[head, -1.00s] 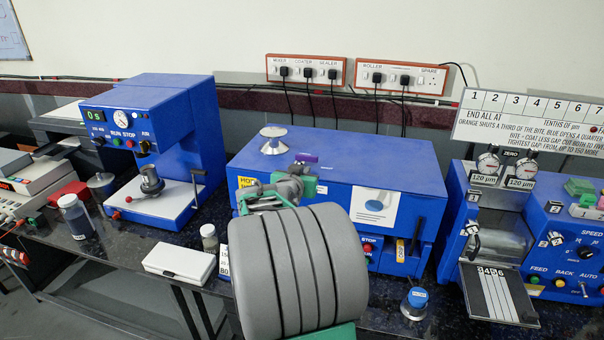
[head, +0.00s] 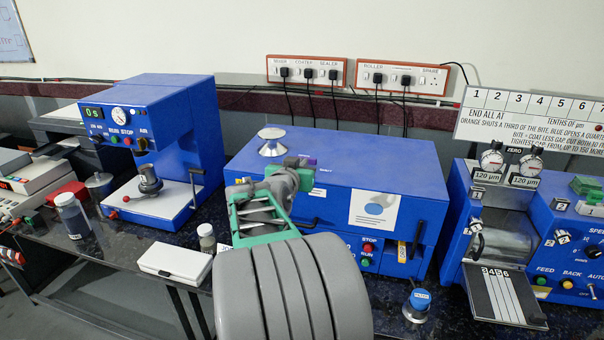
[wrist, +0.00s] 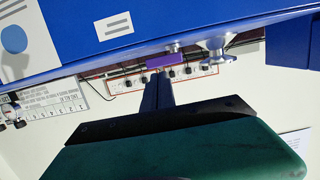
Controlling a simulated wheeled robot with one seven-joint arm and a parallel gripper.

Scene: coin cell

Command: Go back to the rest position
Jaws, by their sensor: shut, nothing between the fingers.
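In the head view my grey and green arm rises from the bottom middle.
A blue press machine (head: 175,115) stands at left, a blue roller machine (head: 565,225) with two dials at right. A silver funnel-like piece (head: 271,141) sits on the box.

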